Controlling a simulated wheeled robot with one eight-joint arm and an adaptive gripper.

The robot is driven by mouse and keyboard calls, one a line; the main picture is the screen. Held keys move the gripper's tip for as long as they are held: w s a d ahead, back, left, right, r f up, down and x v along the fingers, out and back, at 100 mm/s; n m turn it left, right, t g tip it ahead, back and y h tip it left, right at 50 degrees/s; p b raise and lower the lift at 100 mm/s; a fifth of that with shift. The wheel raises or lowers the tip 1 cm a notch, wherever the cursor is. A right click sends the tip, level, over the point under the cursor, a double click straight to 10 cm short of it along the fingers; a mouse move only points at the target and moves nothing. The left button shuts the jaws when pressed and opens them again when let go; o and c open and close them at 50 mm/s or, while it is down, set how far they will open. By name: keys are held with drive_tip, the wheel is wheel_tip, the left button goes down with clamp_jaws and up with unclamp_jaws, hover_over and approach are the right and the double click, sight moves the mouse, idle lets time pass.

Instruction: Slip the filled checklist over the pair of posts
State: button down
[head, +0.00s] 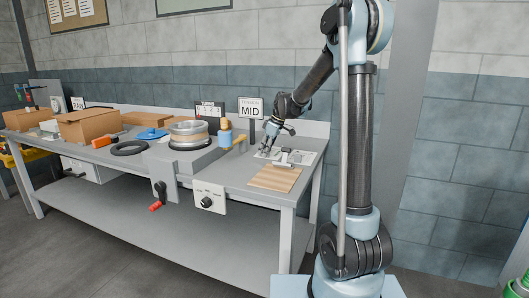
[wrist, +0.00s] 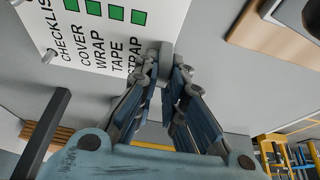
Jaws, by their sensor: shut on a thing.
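The filled checklist (wrist: 105,35) is a white card with a column of green squares beside printed words, COVER, WRAP, TAPE and STRAP among them. My gripper (wrist: 166,62) is shut on a grey tab-like piece at the card's edge, near the word STRAP. In the head view my gripper (head: 267,146) is low over the right end of the bench, at the white card (head: 305,156).
A wooden board (head: 275,178) lies at the bench's front right corner. A MID sign (head: 250,107) stands behind. A wheel (head: 188,134), a blue bottle (head: 225,135), a black ring (head: 129,148) and cardboard boxes (head: 90,125) fill the bench to the left.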

drive_tip(key=c, duration=1.6)
unclamp_jaws()
drive_tip(key=shift+r, duration=0.15)
drive_tip(key=shift+r, duration=2.9)
drive_tip(key=shift+s, duration=0.1)
